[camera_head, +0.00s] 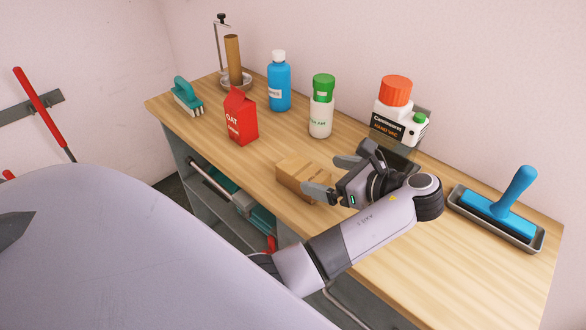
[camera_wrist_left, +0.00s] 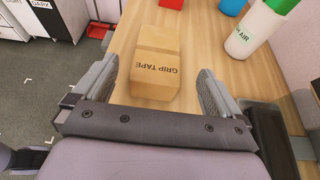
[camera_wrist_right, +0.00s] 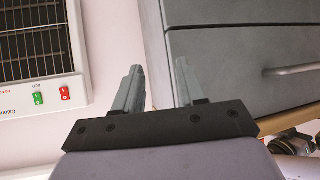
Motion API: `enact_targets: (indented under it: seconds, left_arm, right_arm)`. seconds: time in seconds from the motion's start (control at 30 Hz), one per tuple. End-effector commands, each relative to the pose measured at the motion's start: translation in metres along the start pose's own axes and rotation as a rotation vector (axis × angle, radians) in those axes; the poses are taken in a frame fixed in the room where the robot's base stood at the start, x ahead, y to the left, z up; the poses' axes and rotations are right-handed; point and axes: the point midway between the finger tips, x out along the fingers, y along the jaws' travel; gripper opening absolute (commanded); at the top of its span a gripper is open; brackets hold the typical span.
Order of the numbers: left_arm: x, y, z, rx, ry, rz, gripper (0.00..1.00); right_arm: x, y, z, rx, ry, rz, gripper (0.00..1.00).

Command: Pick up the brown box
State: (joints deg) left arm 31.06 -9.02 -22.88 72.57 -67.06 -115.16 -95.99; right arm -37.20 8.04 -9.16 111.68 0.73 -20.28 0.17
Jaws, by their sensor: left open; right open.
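The brown box (camera_head: 300,177) is a small cardboard carton lying on the wooden table near its front edge. In the left wrist view the box (camera_wrist_left: 155,62) reads "GRIP TAPE" and lies ahead of and partly between the fingers. My left gripper (camera_head: 332,177) is open, with one finger at the near right side of the box and the other behind it. In the left wrist view the left gripper (camera_wrist_left: 155,88) shows a gap on both sides of the box. My right gripper (camera_wrist_right: 157,85) is open and empty beside a grey cabinet, away from the box.
A red carton (camera_head: 240,118), a blue bottle (camera_head: 279,86) and a green-capped bottle (camera_head: 321,108) stand behind the box. The table's front right is clear.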

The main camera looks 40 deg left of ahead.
Motion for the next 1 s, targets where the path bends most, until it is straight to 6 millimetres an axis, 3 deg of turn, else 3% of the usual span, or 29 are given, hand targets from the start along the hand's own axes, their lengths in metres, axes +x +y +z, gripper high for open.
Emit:
enact_targets:
  seconds: [0.17,0.47,0.8,1.0]
  left_arm:
    - [0.003,0.0,0.0,0.0,-0.002,0.001,0.99]
    - [0.027,0.001,-0.001,-0.001,-0.002,0.0,0.99]
    - [0.069,0.003,-0.004,0.001,-0.001,0.0,0.99]
    - [0.072,0.003,-0.004,0.001,0.001,0.0,0.99]
  right_arm:
    - [0.0,0.0,0.0,0.0,0.0,0.0,0.4]
    - [0.001,0.0,0.001,0.0,0.0,0.001,0.4]
    - [0.0,0.0,0.0,0.0,0.0,0.001,0.4]
    - [0.0,0.0,0.0,0.0,0.0,0.001,0.4]
